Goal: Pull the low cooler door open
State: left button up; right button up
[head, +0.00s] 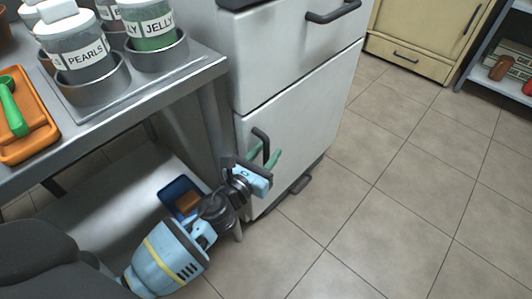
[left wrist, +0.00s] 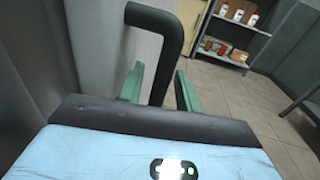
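The low cooler door (head: 310,115) is a white panel below a thin dark seam, and it looks closed. Its dark bar handle (head: 261,138) is near the door's left edge. My left gripper (head: 266,158) is at this handle, its green fingers pointing toward the door. In the left wrist view, the dark handle (left wrist: 170,35) comes down between the two green fingers of the gripper (left wrist: 160,88). The fingers are apart, with a visible gap to the handle on at least one side. The handle's lower end is hidden behind the gripper body. My right gripper is not in view.
An upper white front (head: 285,45) with its own dark handle (head: 333,12) is above the door. A metal table (head: 150,95) with jars and an orange tray (head: 35,140) stands left of the cooler. The tiled floor (head: 400,190) to the right is clear.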

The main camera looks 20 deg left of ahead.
pick_arm(q)
jog(key=shift+c, duration=0.4)
grip_shut()
